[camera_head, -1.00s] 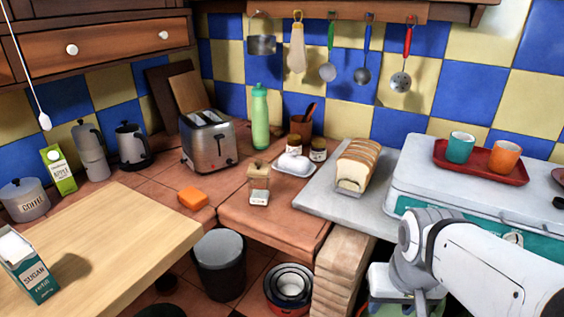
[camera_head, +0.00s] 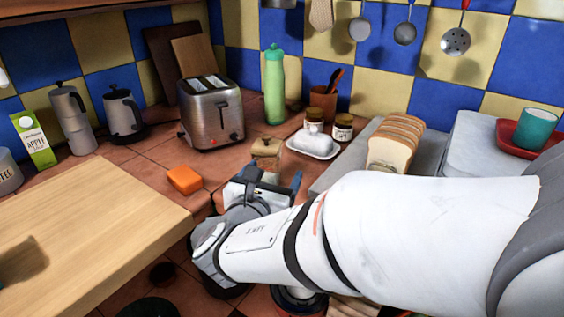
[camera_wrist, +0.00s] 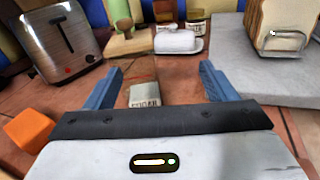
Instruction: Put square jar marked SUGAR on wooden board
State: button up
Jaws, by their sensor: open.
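The small square jar marked SUGAR (camera_wrist: 144,96) stands on the tiled counter in the wrist view, its pale label facing my camera. My gripper (camera_wrist: 162,68) is open and empty; the jar shows between its blue fingers, nearer the left one. I cannot tell whether the fingers are level with it. A pale wooden board surface (camera_head: 90,215) fills the lower left. Two more wooden boards (camera_head: 192,65) lean behind the toaster.
An orange block (camera_head: 184,180) and a toaster (camera_head: 211,112) lie left. A covered white dish (camera_head: 313,142) and sliced bread (camera_head: 394,143) are right. Bare counter shows around the orange block.

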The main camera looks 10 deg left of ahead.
aim_at(264, 163)
jog(key=a, duration=0.1)
jog(key=a+n+y, duration=0.1)
jog(key=a, duration=0.1)
jog(key=shift+r+n+t+y, duration=0.1)
jog(key=shift+n+t+y, duration=0.2)
jog(key=w, duration=0.2)
jog(key=w+b, duration=0.1)
jog(key=w, duration=0.4)
jog(key=shift+w+f+b, duration=0.25)
jog(key=shift+w+b, duration=0.05)
jog(key=shift+c, duration=0.4)
grip_shut()
